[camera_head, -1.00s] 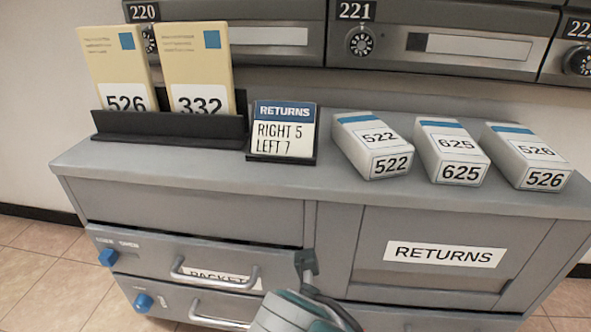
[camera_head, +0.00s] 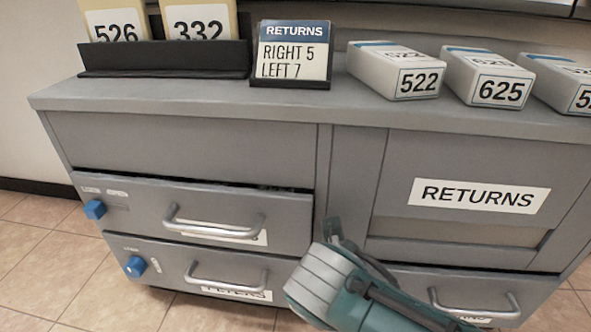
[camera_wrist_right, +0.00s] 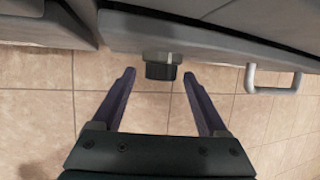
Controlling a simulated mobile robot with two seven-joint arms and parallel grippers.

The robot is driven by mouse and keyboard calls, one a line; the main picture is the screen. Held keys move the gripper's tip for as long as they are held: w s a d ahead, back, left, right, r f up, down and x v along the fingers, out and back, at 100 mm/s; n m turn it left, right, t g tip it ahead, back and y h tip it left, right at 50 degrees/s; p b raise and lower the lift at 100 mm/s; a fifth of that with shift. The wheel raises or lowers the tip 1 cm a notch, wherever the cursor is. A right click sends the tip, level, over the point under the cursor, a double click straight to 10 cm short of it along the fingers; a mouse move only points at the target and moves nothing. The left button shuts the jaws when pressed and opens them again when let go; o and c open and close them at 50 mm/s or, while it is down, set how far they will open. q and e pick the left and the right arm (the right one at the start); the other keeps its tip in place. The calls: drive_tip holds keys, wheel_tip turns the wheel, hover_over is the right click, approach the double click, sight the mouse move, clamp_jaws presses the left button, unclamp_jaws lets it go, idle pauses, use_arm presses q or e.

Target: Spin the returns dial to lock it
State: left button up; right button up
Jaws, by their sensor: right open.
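A dark round dial (camera_wrist_right: 160,68) sticks out from the grey cabinet front in the right wrist view. My right gripper (camera_wrist_right: 158,75) is open, with one finger on each side of the dial; I cannot tell whether either touches it. In the head view the right gripper (camera_head: 338,235) is by the cabinet's middle post, and my wrist hides the dial there. A sign card (camera_head: 292,54) on the cabinet top reads RETURNS, RIGHT 5, LEFT 7. The RETURNS panel (camera_head: 478,195) is on the right of the cabinet. My left gripper is not in view.
A handle (camera_wrist_right: 275,80) is right of the dial. Two left drawers have handles (camera_head: 215,226) and blue knobs (camera_head: 95,209). A lower right handle (camera_head: 475,306) is beside my arm. White boxes (camera_head: 393,72) and a black envelope rack (camera_head: 165,60) stand on top.

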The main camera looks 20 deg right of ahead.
drive_tip(key=shift+c, duration=0.2)
drive_tip(key=c, duration=0.3)
clamp_jaws()
drive_tip(key=shift+s+d+m+t+y+p, duration=0.2)
drive_tip(key=shift+t+y+p, duration=0.4)
drive_tip(key=shift+y+p, duration=0.4)
drive_tip(key=shift+d+m+t+y+p, duration=0.2)
drive_tip(key=shift+t+y+p, duration=0.5)
drive_tip(key=shift+p, duration=0.55)
drive_tip(key=shift+s+d+m+t+y+p, duration=0.1)
drive_tip(key=shift+m+t+y+p, duration=0.3)
drive_tip(key=shift+y+p, duration=0.65)
